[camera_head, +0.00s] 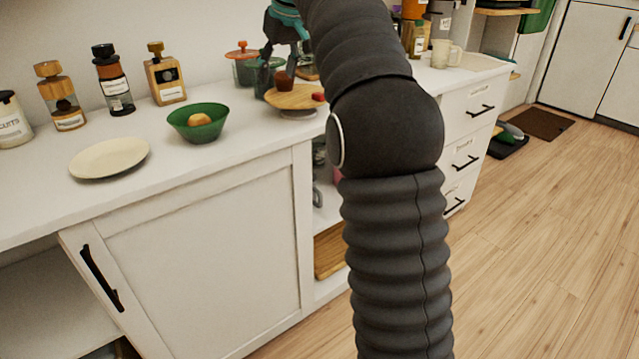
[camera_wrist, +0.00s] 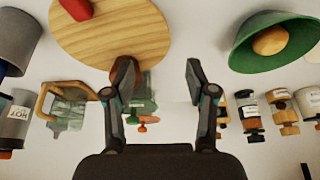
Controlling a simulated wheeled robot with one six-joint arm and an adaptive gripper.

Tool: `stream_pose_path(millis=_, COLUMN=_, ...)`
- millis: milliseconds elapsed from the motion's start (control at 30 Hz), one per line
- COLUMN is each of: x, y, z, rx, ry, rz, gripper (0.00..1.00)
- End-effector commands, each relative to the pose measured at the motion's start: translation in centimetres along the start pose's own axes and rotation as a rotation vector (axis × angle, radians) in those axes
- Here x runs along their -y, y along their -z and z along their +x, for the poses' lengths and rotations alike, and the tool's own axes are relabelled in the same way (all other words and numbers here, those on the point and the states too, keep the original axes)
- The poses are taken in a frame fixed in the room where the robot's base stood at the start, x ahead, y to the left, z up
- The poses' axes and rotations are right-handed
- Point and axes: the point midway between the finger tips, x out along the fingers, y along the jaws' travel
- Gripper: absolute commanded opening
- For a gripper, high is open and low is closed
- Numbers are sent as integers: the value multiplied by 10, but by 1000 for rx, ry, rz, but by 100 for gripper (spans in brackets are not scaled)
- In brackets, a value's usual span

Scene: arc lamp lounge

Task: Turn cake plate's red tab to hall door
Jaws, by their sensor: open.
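The cake plate (camera_head: 290,98) is a round wooden disc on a low pale foot, standing on the white counter. Its red tab (camera_head: 318,97) is on the right side of the rim, close to my arm. In the wrist view the plate (camera_wrist: 115,35) fills the upper left, with the red tab (camera_wrist: 77,9) at the top edge. My gripper (camera_wrist: 158,76) is open with nothing between its fingers. Its left finger overlaps the plate's rim in the wrist view; I cannot tell whether it touches. In the head view my gripper (camera_head: 274,84) is at the plate's back left.
A green bowl (camera_head: 197,122) holding a round bun stands left of the plate, beside a cream plate (camera_head: 110,158). Several bottles line the wall. A red-lidded pot (camera_head: 243,66) is behind my gripper. White doors (camera_head: 590,50) show at far right.

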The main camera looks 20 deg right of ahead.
Motion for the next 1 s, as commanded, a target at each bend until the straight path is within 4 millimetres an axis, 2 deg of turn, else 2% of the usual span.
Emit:
stream_pose_path(millis=33, x=0, y=1, z=-12, rx=-2, ry=-1, rz=-1, gripper=56)
stream_pose_path(millis=167, x=0, y=1, z=-34, rx=-2, ry=-1, rz=-1, gripper=56)
stream_pose_path(millis=433, x=-2, y=0, z=-68, rx=-2, ry=-1, rz=0, gripper=56)
stream_pose_path(millis=733, x=-3, y=-1, z=-88, rx=0, ry=-2, rz=2, gripper=56)
stream_pose_path(millis=1000, x=4, y=-12, z=-91, rx=-3, ry=-7, rz=21, gripper=56)
